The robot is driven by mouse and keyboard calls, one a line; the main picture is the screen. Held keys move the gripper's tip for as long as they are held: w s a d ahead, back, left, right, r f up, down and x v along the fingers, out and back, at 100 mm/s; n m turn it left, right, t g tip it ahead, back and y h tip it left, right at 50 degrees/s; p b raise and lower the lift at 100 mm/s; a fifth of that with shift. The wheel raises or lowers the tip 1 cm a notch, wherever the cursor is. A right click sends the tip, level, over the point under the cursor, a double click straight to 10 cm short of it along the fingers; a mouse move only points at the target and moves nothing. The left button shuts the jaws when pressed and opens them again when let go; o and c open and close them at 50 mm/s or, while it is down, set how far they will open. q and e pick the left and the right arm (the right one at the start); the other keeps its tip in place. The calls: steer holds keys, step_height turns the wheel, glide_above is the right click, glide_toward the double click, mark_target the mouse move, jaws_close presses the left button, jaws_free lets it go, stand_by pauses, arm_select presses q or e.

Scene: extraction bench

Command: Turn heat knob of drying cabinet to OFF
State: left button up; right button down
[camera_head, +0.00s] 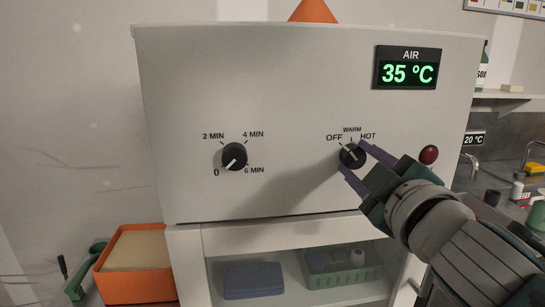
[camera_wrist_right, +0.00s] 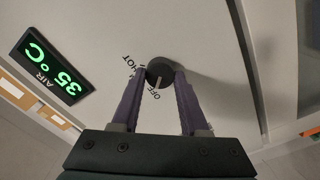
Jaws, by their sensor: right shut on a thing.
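The heat knob (camera_head: 351,154) is a round black dial on the white front panel of the drying cabinet (camera_head: 290,60), with OFF, WARM and HOT printed above it. My right gripper (camera_head: 353,157) is shut on this knob, one purple finger on each side of it. The right wrist view also shows the knob (camera_wrist_right: 160,70) between the two fingertips (camera_wrist_right: 160,76). There its white pointer line points toward the OFF label. The fingers partly cover the knob's sides. My left gripper is not in view.
A timer knob (camera_head: 234,156) sits left on the panel, its pointer near 0. A red button (camera_head: 429,155) is right of the heat knob, close to my right gripper. The green display (camera_head: 407,70) reads 35 °C. An orange box (camera_head: 135,287) stands lower left.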

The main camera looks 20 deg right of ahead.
steer(key=shift+n, duration=0.5)
steer(key=shift+c, duration=2.1)
jaws_free()
steer(key=b+v, duration=0.2)
steer(key=v, duration=0.8)
